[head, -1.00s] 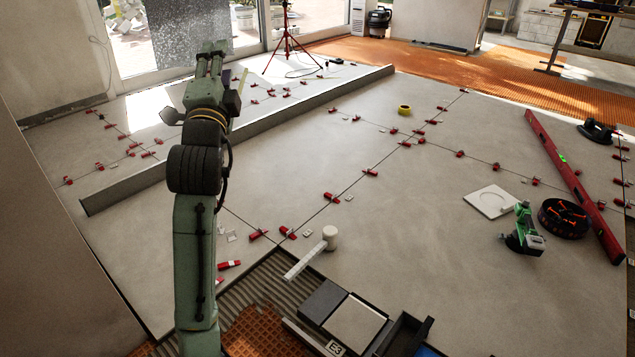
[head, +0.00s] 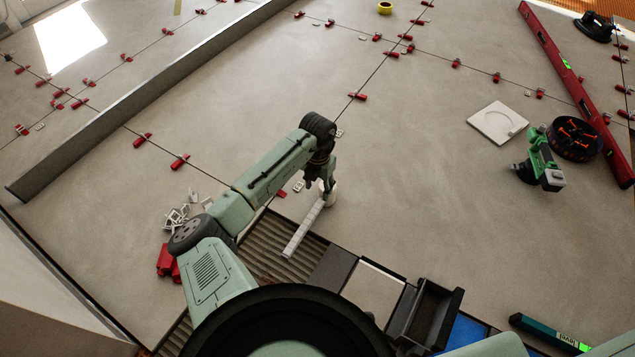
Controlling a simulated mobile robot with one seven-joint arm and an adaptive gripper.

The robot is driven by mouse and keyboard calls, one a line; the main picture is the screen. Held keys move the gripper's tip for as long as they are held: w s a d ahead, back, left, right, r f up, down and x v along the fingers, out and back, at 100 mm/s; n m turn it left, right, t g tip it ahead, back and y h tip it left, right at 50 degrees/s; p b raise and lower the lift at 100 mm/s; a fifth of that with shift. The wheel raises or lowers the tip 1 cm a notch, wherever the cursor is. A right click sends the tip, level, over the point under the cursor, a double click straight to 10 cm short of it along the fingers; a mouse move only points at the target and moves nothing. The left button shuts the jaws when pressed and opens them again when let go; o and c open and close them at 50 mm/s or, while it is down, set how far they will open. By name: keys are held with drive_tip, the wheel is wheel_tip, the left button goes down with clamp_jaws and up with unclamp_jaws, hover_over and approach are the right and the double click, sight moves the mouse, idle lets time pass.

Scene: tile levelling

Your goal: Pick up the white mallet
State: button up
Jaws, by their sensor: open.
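The white mallet (head: 302,229) lies on the floor in front of my arm. Its pale handle points down and left across the edge of the ribbed adhesive strip. Its round white head (head: 331,199) is at the upper right end, partly hidden by my gripper. My gripper (head: 326,186) points down at the mallet's head, with its fingers over or beside it. The gripper is open. The fingertips are small and dark here, and I cannot tell whether they touch the mallet.
Red levelling wedges (head: 358,96) line the tile joints. A long metal straightedge (head: 150,95) lies at the left. White spacers (head: 180,215) are heaped left of my arm. A black tray (head: 432,318) stands right of the mallet. A green tool (head: 541,165) and red level (head: 570,80) lie right.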

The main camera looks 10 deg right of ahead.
sight(318, 204)
drive_tip(key=shift+s+a+f, duration=0.1)
drive_tip(key=shift+a+f, duration=0.05)
drive_tip(key=shift+f, duration=0.3)
wheel_tip(318, 204, down, 5)
drive_tip(key=shift+s+r+b, duration=0.1)
drive_tip(key=shift+r+b, duration=0.1)
drive_tip(key=shift+b, duration=0.5)
drive_tip(key=shift+d+f+b, duration=0.2)
drive_tip(key=shift+f+b, duration=0.8)
drive_tip(key=shift+f, duration=1.8)
drive_tip(key=shift+c, duration=0.3)
clamp_jaws()
drive_tip(key=shift+r, duration=0.1)
